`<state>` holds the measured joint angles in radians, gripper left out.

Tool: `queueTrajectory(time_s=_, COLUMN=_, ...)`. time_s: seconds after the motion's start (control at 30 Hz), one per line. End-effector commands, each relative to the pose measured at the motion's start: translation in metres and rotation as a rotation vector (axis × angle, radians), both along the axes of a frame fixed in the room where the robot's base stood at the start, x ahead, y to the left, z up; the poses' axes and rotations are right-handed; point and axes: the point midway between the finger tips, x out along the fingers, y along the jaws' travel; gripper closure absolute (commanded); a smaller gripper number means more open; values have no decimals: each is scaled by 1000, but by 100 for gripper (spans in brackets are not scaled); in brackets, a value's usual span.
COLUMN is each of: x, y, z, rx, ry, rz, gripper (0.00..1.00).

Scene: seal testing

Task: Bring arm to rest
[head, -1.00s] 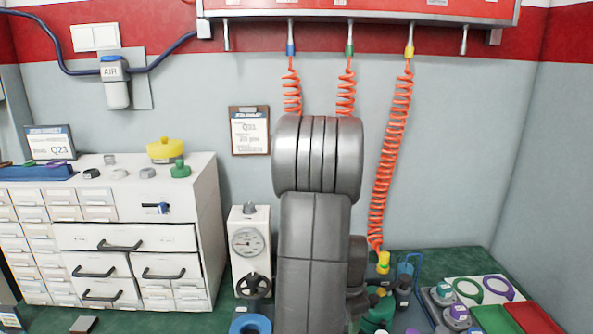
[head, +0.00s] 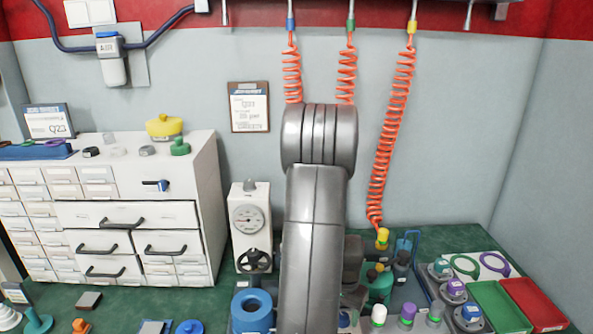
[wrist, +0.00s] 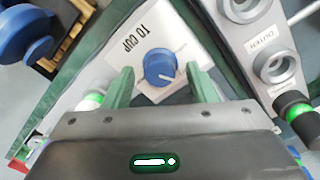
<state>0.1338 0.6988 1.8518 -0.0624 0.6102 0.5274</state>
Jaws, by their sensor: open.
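My gripper (wrist: 163,92) shows in the wrist view with its two green fingers apart and nothing between them. Beyond the fingertips is a blue knob (wrist: 160,67) on a white plate marked "TO CUP" (wrist: 138,42). I cannot tell how far the fingers are from the knob. In the head view my own grey arm stands upright in the middle and hides part of the bench; the gripper itself is not visible there.
The green bench (head: 440,240) holds a white gauge box (head: 250,200), a blue ring-shaped part (head: 251,308), a green tray (head: 497,307) and a red tray (head: 536,300). A white drawer cabinet (head: 190,210) stands left. Coiled orange hoses (head: 388,130) hang behind my arm.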

Motion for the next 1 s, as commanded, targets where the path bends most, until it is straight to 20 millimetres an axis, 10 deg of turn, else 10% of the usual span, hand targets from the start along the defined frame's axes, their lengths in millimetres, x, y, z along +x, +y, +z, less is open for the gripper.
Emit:
queueTrajectory(time_s=0.5, x=-1, y=1, z=2, rx=1, ry=2, rz=442, gripper=48)
queueTrajectory(time_s=1.0, x=0, y=4, z=69, rx=-1, ry=-1, rz=449, gripper=48)
